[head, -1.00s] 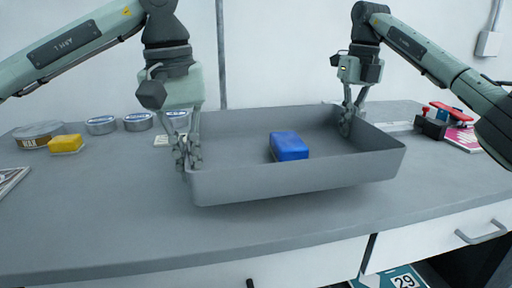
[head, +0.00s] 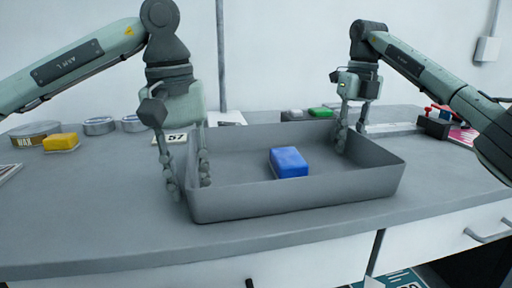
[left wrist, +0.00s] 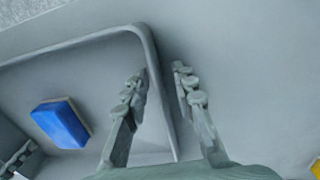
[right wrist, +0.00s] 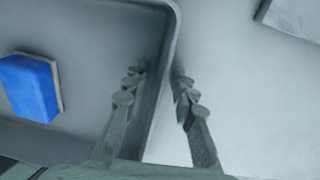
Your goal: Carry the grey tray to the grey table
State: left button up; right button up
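The grey tray (head: 295,200) sits flat on the grey table (head: 110,220). A blue block (head: 288,162) with a pale underside lies inside it. My left gripper (head: 187,178) is open, its fingers on either side of the tray's left wall, apart from it. The left wrist view shows the tray's rim (left wrist: 155,60) between the parted fingers (left wrist: 160,80). My right gripper (head: 350,143) is open at the tray's right wall. The right wrist view shows that wall (right wrist: 165,75) between its parted fingers (right wrist: 160,85).
A yellow block (head: 61,142), a wax tin (head: 36,133) and other round tins (head: 99,126) stand at the back left. A black box (head: 434,126) with red parts is at the right. The front left of the table is bare.

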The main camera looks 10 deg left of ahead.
notch_tip(320, 180, up, 7)
jog(key=shift+d+r, duration=0.1)
jog(key=shift+r, duration=0.2)
pick_arm(q)
notch_tip(320, 180, up, 12)
jog(key=shift+a, duration=0.35)
pick_arm(e)
jog(key=shift+d, duration=0.1)
pick_arm(q)
jog(key=shift+s, duration=0.15)
dwell(0.3)
